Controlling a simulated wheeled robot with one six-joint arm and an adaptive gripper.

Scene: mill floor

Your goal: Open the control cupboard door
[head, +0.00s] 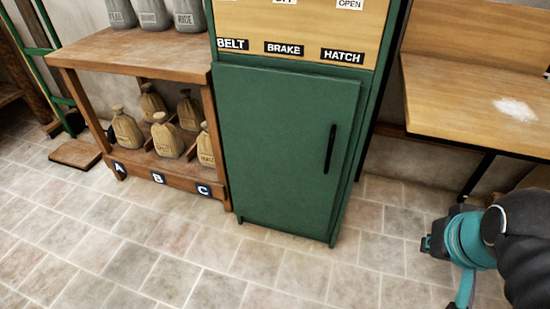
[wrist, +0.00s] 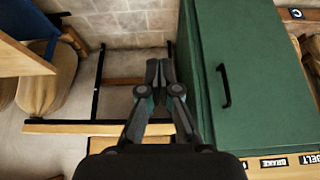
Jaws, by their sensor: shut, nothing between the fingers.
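The control cupboard is green, and its door (head: 275,150) faces me in the middle of the head view. The door looks closed or nearly so; I cannot tell whether there is a small gap at its right edge. A black vertical bar handle (head: 330,149) is on the door's right side. In the wrist view the door (wrist: 262,65) is at the right with its handle (wrist: 224,86). My gripper (wrist: 158,70) is shut and empty, left of the door in that view and apart from the handle. In the head view my arm is at the lower right; my fingertips are not clear there.
A wooden bench (head: 480,95) with a white powder patch (head: 515,108) stands right of the cupboard. A wooden shelf unit (head: 130,50) with several sacks stands at left. A labelled panel (head: 300,22) is above the door. The tiled floor in front is clear.

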